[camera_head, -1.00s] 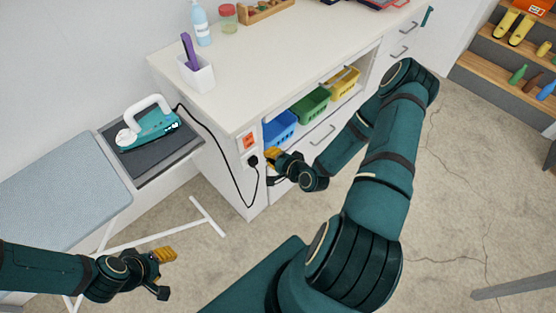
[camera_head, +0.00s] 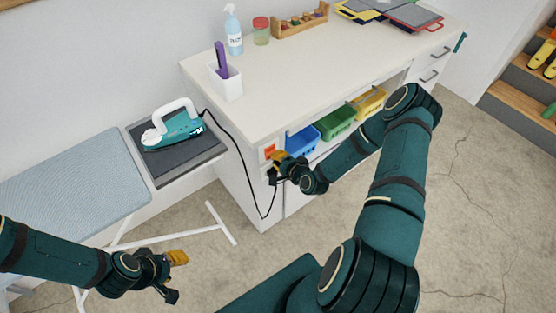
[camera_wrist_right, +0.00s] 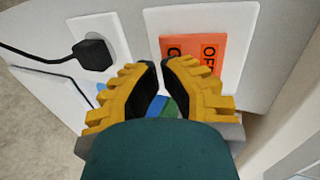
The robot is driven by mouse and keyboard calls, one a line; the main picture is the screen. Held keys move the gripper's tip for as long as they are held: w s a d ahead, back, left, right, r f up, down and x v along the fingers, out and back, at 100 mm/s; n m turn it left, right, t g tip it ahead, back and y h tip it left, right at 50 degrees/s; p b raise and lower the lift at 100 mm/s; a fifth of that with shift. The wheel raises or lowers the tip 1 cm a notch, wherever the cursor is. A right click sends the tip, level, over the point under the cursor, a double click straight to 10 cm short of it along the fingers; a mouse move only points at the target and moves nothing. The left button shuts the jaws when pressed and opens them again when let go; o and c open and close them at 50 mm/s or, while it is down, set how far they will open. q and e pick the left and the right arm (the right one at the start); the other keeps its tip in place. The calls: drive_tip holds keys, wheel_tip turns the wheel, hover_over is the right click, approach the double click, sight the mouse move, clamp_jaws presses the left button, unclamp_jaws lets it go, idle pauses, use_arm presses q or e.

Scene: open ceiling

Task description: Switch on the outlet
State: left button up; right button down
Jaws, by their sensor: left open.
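The outlet switch is an orange rocker on a white plate (camera_head: 269,151) on the cabinet's end. In the right wrist view the orange switch (camera_wrist_right: 197,52) shows "OFF" on its right half; the rest is partly covered by a finger. A black plug (camera_wrist_right: 92,54) sits in the socket to its left. My right gripper (camera_head: 272,168) is just in front of the switch. Its yellow fingertips (camera_wrist_right: 158,66) are close together with a narrow gap, holding nothing; contact with the plate cannot be told. My left gripper (camera_head: 178,275) is open and empty, low on the left.
A teal iron (camera_head: 178,130) rests on the ironing board's dark end (camera_head: 190,158); its black cord hangs to the plug. The white cabinet top (camera_head: 300,68) holds a spray bottle, jar and white cup. Blue, green and yellow bins (camera_head: 337,122) sit in the cabinet, behind my right arm.

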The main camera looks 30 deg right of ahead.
use_arm(q)
drive_tip(key=shift+s+f+b, duration=0.15)
drive_tip(key=shift+f+b, duration=0.3)
drive_tip(key=shift+f, duration=0.05)
use_arm(e)
drive_tip(key=shift+w+t, duration=0.25)
drive_tip(key=shift+t, duration=0.05)
use_arm(q)
drive_tip(key=shift+r+p, duration=0.4)
drive_tip(key=shift+p, duration=0.05)
use_arm(e)
drive_tip(key=shift+r, duration=0.75)
